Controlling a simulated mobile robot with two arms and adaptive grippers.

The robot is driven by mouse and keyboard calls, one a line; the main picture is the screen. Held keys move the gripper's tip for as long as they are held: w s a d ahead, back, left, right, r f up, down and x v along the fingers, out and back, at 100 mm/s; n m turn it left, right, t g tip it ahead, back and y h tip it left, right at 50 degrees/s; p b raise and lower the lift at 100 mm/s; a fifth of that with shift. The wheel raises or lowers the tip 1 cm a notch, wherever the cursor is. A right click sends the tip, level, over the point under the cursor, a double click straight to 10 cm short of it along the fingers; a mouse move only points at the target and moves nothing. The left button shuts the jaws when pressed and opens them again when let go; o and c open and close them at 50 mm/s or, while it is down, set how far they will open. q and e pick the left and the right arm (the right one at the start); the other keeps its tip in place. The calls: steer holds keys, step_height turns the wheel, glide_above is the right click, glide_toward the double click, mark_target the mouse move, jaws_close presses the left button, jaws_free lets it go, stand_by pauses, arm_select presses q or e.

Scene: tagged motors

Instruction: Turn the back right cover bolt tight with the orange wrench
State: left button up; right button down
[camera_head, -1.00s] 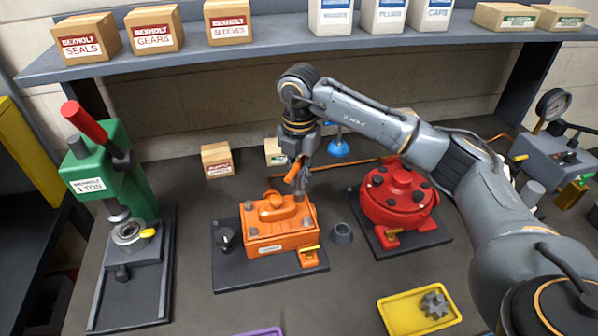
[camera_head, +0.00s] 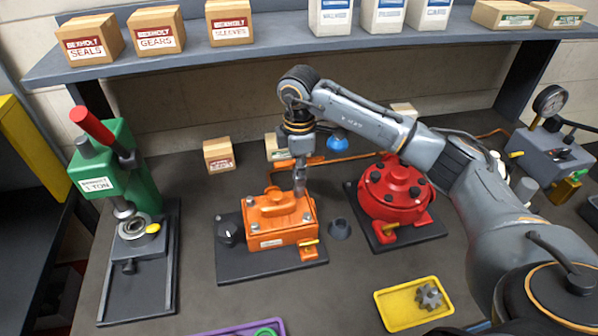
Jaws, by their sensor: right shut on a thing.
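The orange motor housing (camera_head: 275,240) sits on a dark base plate (camera_head: 232,262) in the middle of the bench, its cover and raised top facing up. Grey cover bolts show at the back left (camera_head: 252,202), front left (camera_head: 254,228) and front right (camera_head: 308,217). My right gripper (camera_head: 299,188) points down over the back right corner and is shut on the orange wrench (camera_head: 315,160), whose handle shows behind the fingers. The back right bolt is hidden by the gripper, so I cannot tell how the wrench sits on it. My left gripper is not in view.
A green press (camera_head: 120,175) is at the left. A yellow tray (camera_head: 390,318) with a gear and a purple tray (camera_head: 275,323) lie in front. The shelf (camera_head: 280,55) spans the back.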

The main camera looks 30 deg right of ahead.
steer(key=shift+r+p, duration=0.45)
steer(key=shift+r, duration=0.45)
steer(key=shift+r, duration=0.1)
step_height(320, 180, up, 5)
steer(key=p, duration=0.3)
